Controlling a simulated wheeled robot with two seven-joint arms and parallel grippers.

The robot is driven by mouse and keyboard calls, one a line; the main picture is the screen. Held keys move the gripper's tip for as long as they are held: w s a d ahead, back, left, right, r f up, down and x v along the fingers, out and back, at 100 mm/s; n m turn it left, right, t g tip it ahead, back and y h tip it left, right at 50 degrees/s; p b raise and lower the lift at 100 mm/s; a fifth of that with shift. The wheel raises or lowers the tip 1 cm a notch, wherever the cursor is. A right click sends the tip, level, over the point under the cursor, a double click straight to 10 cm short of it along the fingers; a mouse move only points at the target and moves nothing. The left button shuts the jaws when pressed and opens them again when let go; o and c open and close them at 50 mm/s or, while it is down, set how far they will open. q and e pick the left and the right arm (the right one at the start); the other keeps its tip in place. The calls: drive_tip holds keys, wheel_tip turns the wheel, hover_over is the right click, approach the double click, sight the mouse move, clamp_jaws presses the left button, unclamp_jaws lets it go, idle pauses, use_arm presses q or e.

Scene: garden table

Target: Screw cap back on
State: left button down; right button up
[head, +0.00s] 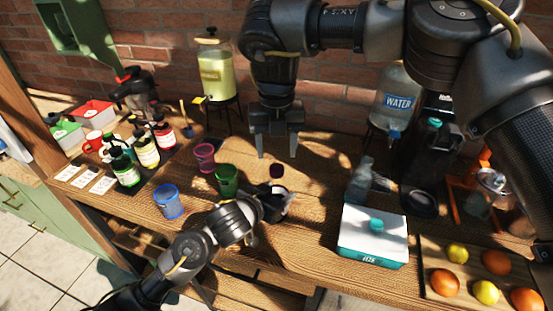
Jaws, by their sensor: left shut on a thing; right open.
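My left gripper (270,206) is shut on a small dark bottle with a pale label (288,198), low over the front middle of the table; the fingers hide much of it. A dark maroon cap (277,171) shows just above the bottle in the picture; I cannot tell whether it sits on the neck or apart from it. My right gripper (276,145) points down with its fingers apart and empty, above and behind the maroon cap, with a visible gap between them.
Pink (204,157), green (227,180) and blue (168,201) cups stand left of my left gripper. Capped bottles (146,151) stand further left. A white box (372,238), a clear bottle (361,180) and a fruit board (432,262) are at right. A drink dispenser (212,72) stands behind.

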wheel_tip(320, 180, up, 7)
drive_tip(key=shift+r, duration=0.15)
use_arm(q)
drive_tip(key=shift+c, duration=1.9)
unclamp_jaws()
drive_tip(key=p+v, duration=0.1)
drive_tip(key=v, duration=0.9)
drive_tip(key=shift+s+a+r+p, duration=0.15)
drive_tip(key=shift+s+a+p, duration=0.1)
drive_tip(key=shift+s+p, duration=0.1)
use_arm(e)
drive_tip(key=shift+r, duration=0.75)
